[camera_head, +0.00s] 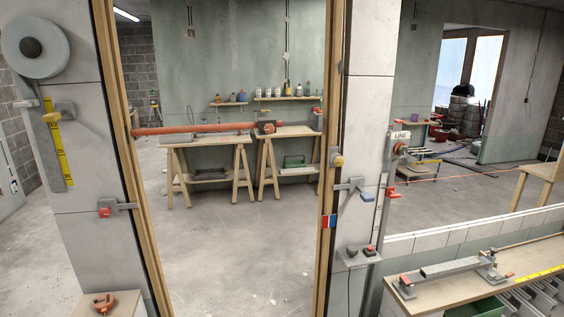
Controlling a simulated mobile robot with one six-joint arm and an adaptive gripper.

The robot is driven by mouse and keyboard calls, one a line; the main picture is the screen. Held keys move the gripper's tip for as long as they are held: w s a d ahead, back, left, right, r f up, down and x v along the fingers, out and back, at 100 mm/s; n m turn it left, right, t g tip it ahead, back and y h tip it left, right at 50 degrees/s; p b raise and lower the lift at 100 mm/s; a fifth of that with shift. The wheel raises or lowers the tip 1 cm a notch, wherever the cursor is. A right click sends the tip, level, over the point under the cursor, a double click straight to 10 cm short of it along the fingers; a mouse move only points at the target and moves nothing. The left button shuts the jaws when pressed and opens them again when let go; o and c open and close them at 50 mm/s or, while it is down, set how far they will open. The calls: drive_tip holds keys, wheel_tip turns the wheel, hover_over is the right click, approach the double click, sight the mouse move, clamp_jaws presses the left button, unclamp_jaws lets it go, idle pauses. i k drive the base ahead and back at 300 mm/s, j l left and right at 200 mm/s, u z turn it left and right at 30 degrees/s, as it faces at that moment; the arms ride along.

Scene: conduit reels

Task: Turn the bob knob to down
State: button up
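No label reading "bob" is legible, so I cannot tell for sure which knob is the bob knob. A tan knob (336,160) sits on the right wooden post. A tan handle (52,116) sits beside a yellow scale on the left wall, below a grey reel (36,46) with a dark hub. A red-orange round knob (399,149) is under a sign reading LINE (400,135). A red knob (105,212) is on a grey bracket on the left wall. The knobs' settings are too small to read. My gripper is not in view.
A wooden-framed opening lies ahead, with clear concrete floor (240,245) beyond it. Trestle tables (207,142) stand behind. A wooden bench (440,290) with a clamp is at the lower right.

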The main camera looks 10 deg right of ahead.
sight(337, 160)
drive_tip(key=i+j, duration=0.1)
drive_tip(key=i, duration=0.5)
drive_tip(key=i+j+z, duration=0.1)
drive_tip(key=i, duration=0.45)
drive_tip(key=i+j, duration=0.1)
drive_tip(key=i, duration=0.5)
